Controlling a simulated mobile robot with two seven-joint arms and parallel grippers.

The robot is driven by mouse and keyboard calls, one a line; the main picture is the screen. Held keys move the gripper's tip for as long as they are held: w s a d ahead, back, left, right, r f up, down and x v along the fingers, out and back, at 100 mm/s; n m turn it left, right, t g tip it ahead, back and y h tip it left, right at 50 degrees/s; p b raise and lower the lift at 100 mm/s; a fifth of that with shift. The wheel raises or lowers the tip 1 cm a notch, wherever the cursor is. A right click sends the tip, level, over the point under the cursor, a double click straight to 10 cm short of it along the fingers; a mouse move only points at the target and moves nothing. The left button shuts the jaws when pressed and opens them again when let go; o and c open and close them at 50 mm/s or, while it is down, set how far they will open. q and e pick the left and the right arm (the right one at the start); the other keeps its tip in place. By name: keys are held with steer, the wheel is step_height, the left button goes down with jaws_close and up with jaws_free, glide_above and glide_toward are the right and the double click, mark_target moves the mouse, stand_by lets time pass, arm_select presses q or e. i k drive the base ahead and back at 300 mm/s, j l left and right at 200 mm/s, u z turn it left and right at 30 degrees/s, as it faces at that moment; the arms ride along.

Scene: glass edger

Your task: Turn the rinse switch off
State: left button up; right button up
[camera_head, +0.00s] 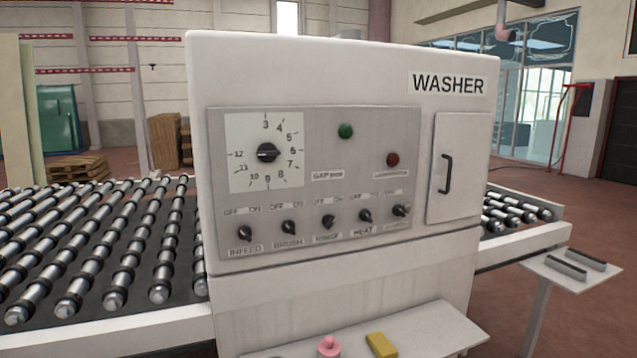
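The rinse switch (328,222) is the middle small black knob in the bottom row of the washer's control panel (350,185). OFF and ON marks stand above it, and the blurred label below seems to read RINSE. The knob is too small to tell for sure which mark it points to. The infeed (244,233) and brush (289,227) knobs are to its left. The heat knob (365,216) and one more knob (401,210) are to its right. Neither of my grippers is in view, and nothing covers the panel.
The white washer (340,75) fills the middle. Its panel also has a large dial (267,153), a green button (345,131) and a red button (392,160). A shelf (430,330) juts out below, holding a pink item (329,346) and a yellow block (381,344). Roller conveyors flank the washer.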

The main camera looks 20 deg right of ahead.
mark_target(328, 220)
steer(key=z, duration=1.65)
steer(key=i, duration=0.55)
